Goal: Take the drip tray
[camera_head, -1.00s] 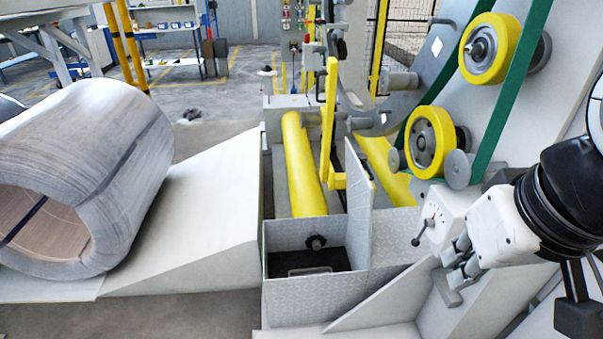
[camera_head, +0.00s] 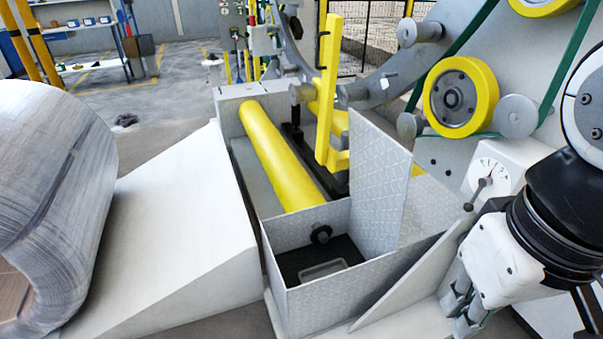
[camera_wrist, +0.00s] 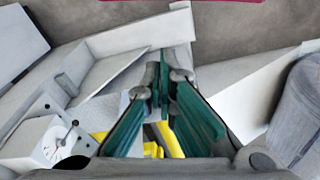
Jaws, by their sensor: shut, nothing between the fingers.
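A shallow dark tray with a pale, rounded rectangular inset (camera_head: 325,270), which looks like the drip tray, lies inside an open-topped metal housing (camera_head: 330,302) in the head view. A round black fitting (camera_head: 321,234) sits at its back edge. My gripper (camera_head: 462,318) is to the right of the housing, apart from the tray, pointing downward beside the dial box. In the wrist view my gripper (camera_wrist: 165,85) has its green-padded fingers shut with nothing between them. I cannot make out the tray in the wrist view.
A raised checker-plate lid (camera_head: 375,185) stands at the housing's right side. A yellow roller (camera_head: 285,160) and a yellow upright bar (camera_head: 328,95) lie behind. The dial box (camera_head: 497,165) is close to my wrist. A ramp (camera_head: 165,225) and large coil (camera_head: 50,200) stand left.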

